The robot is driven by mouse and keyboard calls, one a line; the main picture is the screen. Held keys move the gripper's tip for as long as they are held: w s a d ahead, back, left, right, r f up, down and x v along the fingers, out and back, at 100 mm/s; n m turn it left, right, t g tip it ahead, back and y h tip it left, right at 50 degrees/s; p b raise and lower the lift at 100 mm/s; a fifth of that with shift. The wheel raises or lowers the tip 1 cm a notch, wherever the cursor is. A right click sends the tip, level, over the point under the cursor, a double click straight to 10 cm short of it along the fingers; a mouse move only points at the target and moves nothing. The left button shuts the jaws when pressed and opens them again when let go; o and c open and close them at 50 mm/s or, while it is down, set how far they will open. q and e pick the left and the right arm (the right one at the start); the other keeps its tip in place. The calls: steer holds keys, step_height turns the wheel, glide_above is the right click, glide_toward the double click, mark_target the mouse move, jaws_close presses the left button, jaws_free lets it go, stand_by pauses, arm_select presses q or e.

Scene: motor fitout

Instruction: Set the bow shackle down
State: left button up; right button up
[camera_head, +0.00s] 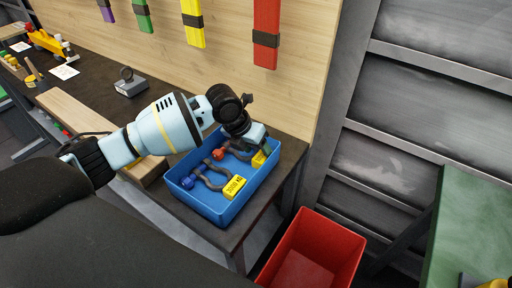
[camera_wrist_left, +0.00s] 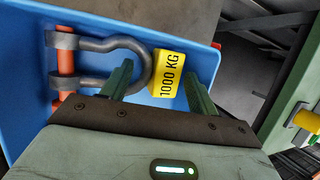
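A bow shackle with an orange pin and a yellow "1000 KG" tag (camera_wrist_left: 168,73) lies in the blue bin (camera_head: 222,213). In the head view its orange pin end (camera_head: 219,154) shows beside my left gripper (camera_head: 258,145), which partly hides it. In the left wrist view my left gripper (camera_wrist_left: 158,88) is open, with its fingers apart on either side of the tag and the end of the bow. A second shackle (camera_head: 212,183), with a blue pin and a yellow "2000 KG" tag (camera_head: 235,187), lies nearer the bin's front. My right gripper is not in view.
The bin stands at the right end of the dark workbench (camera_head: 285,165), against a wooden back panel. A red bin (camera_head: 345,245) stands lower, to the right. A green surface (camera_head: 470,220) is at far right. A wooden board (camera_head: 75,115) lies left of the bin.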

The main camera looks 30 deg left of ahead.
arm_select(q)
steer(key=shift+a+r, duration=0.1)
steer(key=shift+r, duration=0.45)
steer(key=v, duration=1.1)
steer(key=shift+p, duration=0.3)
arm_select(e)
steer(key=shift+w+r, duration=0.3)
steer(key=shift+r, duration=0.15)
arm_select(q)
steer(key=shift+s, duration=0.1)
